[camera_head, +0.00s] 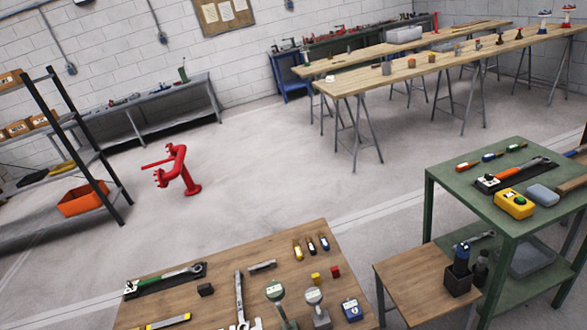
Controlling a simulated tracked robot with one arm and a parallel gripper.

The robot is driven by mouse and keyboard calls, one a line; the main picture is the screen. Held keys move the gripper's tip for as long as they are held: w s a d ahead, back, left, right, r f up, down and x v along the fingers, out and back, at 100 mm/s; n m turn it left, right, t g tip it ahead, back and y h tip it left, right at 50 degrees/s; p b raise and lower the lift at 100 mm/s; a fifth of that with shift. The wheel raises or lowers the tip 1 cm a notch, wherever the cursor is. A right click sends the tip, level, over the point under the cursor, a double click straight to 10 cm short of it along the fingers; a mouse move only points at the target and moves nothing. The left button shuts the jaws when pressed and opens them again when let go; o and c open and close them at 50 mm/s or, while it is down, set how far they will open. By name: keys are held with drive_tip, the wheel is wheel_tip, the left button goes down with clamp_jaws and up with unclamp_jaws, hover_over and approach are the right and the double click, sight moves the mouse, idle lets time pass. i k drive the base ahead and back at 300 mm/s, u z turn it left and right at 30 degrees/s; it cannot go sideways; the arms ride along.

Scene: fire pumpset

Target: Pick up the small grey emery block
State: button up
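A small dark grey block (206,289) lies on the near wooden tabletop (225,255), just right of a green-handled tool. A flat, longer grey bar (262,266) lies farther back on the same top. Another small grey block (386,68) sits on the far trestle table. I cannot tell for sure which of these is the emery block. My gripper does not show in this view, so its hold and its distance from the blocks cannot be seen.
A wrench (240,300), gauges (275,292) and a blue meter (351,310) crowd the near tabletop. A green cart (470,212) holds tools at right. A red pipe stand (180,170) stands on open floor. Shelving (90,150) is at left.

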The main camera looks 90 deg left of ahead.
sight(204, 290)
drive_tip(key=u, duration=3.15)
drive_tip(key=k, duration=0.9)
drive_tip(key=i, duration=0.9)
drive_tip(key=z, duration=0.05)
